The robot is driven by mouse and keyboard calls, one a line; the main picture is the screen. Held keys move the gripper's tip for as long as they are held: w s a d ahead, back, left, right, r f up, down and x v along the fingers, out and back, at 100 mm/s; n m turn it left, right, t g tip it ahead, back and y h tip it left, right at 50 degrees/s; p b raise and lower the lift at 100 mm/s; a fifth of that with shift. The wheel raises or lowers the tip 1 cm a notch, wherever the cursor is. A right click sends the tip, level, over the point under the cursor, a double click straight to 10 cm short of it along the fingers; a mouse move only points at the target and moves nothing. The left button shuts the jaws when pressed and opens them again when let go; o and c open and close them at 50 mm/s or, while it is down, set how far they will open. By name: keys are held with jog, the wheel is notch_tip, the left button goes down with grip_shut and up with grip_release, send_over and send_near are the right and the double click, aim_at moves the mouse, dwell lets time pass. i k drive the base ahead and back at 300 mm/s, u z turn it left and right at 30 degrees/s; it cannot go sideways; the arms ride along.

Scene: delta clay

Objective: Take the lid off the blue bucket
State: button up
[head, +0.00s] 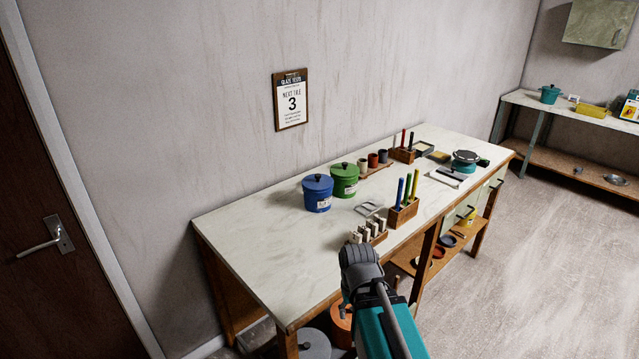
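The blue bucket (318,198) stands upright on the workbench, left of the green bucket. Its blue lid (317,182) with a dark knob sits on top, and a pale label shows on its front. My arm (388,325) rises from the bottom of the head view, with its grey joint (360,266) in front of the bench's near edge. My gripper cannot be made out, so its opening is not shown. The joint is apart from the bucket, nearer to me and to the right.
A lidded green bucket (344,180) stands close to the blue one. A wooden holder with upright tools (403,212) and a rack of pale blocks (368,232) line the front edge. The workbench's left end (258,240) is clear.

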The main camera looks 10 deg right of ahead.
aim_at(317, 182)
jog(key=u, duration=0.05)
jog(key=i, duration=0.9)
jog(key=z, duration=0.05)
